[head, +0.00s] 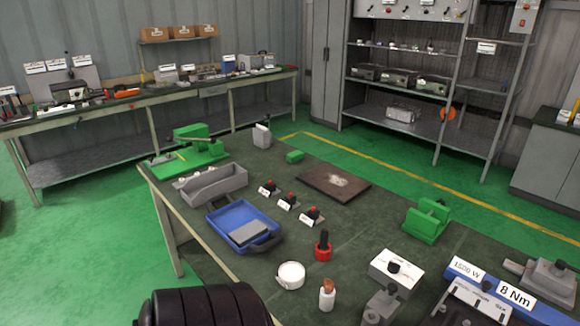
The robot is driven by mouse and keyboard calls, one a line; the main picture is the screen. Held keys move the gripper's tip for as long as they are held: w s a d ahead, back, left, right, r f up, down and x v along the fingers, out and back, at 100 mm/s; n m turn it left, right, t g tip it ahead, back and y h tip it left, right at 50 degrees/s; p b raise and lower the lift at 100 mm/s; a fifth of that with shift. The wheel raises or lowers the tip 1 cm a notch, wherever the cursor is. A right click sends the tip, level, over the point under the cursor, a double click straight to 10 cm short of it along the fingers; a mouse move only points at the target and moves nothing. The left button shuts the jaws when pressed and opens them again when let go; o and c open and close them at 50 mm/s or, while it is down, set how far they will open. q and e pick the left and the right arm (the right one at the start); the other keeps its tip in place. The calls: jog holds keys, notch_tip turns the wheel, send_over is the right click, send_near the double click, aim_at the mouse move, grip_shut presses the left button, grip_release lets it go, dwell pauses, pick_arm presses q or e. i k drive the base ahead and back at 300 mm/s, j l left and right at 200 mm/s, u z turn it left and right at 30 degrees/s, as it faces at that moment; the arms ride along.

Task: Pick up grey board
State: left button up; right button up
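A flat grey board (250,233) lies in the blue tray (228,215) on the dark green table, toward the tray's front right side. The tray's black handle curves around its front right corner. Neither of my grippers can be seen in the head view. A black ribbed part, likely of my own arm, shows at the bottom left edge, in front of the table's near edge.
A grey open bin (214,185) stands just behind the tray. Several red-topped switches (287,201), a brown board (333,183), a red-and-black part (323,246) and a white round container (291,275) stand to the right. Clear tabletop lies between them.

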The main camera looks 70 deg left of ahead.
aim_at(249, 232)
jog(key=u, duration=2.45)
